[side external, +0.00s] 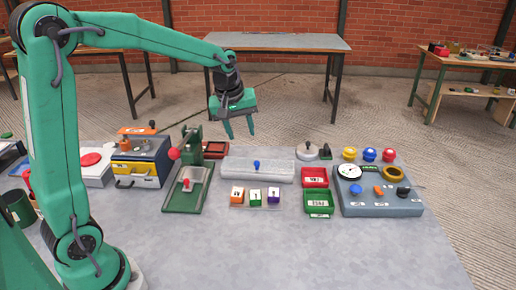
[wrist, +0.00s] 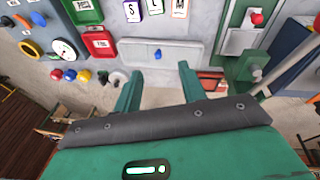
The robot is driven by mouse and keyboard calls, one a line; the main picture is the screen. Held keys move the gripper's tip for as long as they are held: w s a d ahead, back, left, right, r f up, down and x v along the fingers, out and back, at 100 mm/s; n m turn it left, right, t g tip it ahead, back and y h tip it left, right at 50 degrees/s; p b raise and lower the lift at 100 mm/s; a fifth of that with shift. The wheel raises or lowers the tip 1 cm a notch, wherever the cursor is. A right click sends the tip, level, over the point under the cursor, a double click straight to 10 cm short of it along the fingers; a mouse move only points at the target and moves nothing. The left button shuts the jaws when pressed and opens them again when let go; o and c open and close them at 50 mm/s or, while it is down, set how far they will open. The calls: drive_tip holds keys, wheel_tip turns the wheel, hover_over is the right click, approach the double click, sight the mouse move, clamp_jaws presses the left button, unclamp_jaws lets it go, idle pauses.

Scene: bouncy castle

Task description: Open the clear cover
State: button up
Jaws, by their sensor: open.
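A long pale grey box (side external: 235,171) with a blue knob (side external: 257,165) lies at the middle of the bench; its top may be the clear cover, but I cannot tell how transparent it is. In the wrist view the box (wrist: 185,50) lies ahead of the fingers, with its blue knob (wrist: 157,54) near the middle. The top looks flat and closed. My gripper (side external: 240,132) hangs above and behind the box, clear of it, fingers down. In the wrist view its two fingers (wrist: 158,78) are apart with nothing between them.
A green press (side external: 186,190) with a red-knobbed lever stands left of the box. Lettered blocks (side external: 255,196) sit in front. Red (side external: 315,177) and green trays (side external: 318,203) and a grey control panel (side external: 385,207) are to the right. The front of the bench is clear.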

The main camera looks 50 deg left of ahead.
sight(256, 162)
drive_tip(key=w+a+f+n+g, duration=0.1)
drive_tip(key=w+a+f+n, duration=0.3)
drive_tip(key=w+f, duration=0.3)
drive_tip(key=shift+f, duration=0.55)
drive_tip(key=shift+w+f, duration=0.1)
drive_tip(key=shift+f, duration=0.05)
drive_tip(key=shift+w+d+f, duration=0.1)
drive_tip(key=shift+w+f, duration=0.1)
drive_tip(key=shift+f, duration=1)
drive_tip(key=shift+w+d+f, duration=0.1)
drive_tip(key=shift+w+f, duration=0.15)
drive_tip(key=shift+f, duration=1)
drive_tip(key=shift+w+f, duration=0.2)
drive_tip(key=shift+f, duration=1)
clamp_jaws()
